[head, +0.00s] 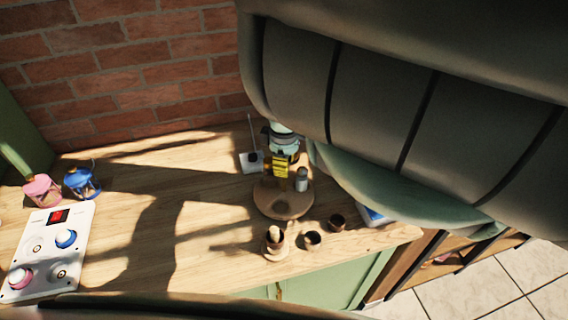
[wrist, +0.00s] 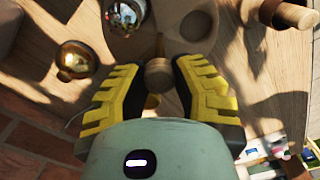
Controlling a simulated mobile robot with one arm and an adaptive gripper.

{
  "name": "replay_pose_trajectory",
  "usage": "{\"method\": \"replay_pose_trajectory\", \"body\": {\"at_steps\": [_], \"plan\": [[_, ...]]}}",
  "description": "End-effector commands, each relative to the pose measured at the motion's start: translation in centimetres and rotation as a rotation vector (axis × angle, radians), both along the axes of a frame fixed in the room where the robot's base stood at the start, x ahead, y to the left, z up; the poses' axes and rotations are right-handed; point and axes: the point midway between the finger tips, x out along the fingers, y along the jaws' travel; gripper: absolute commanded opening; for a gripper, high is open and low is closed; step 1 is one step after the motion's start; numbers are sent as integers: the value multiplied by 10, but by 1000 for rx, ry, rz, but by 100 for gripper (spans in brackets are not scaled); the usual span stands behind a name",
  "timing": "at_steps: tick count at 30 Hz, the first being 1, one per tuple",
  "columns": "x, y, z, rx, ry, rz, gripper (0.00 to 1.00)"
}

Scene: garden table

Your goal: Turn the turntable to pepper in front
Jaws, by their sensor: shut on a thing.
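The turntable (head: 283,207) is a round wooden disc on the counter. A pale shaker with a metallic look (head: 301,179) stands on its right side. My gripper (head: 280,172), with yellow fingers, reaches down over the turntable's far side. In the wrist view my gripper (wrist: 160,70) is shut on a round wooden knob (wrist: 158,76). A brass-coloured round-topped container (wrist: 77,60) and a chrome-topped container (wrist: 124,15) are to the left of the fingers there. I cannot tell which container is the pepper. My gripper hides the far part of the turntable in the head view.
Wooden pieces (head: 275,240) and two small cups (head: 312,240) (head: 337,222) stand near the front edge. A white panel with knobs (head: 48,250), a pink lantern (head: 42,190) and a blue one (head: 82,182) are left. A brick wall stands behind. The middle-left counter is clear.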

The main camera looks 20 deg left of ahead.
Motion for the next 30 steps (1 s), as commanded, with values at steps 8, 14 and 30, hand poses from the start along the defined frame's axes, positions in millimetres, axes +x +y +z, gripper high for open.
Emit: {"method": "replay_pose_trajectory", "body": {"at_steps": [8,14,30], "plan": [[1,-1,-1,1,-3,136,0],[2,-1,-1,0,-4,233,0],[2,-1,-1,-1,-4,408,0]]}}
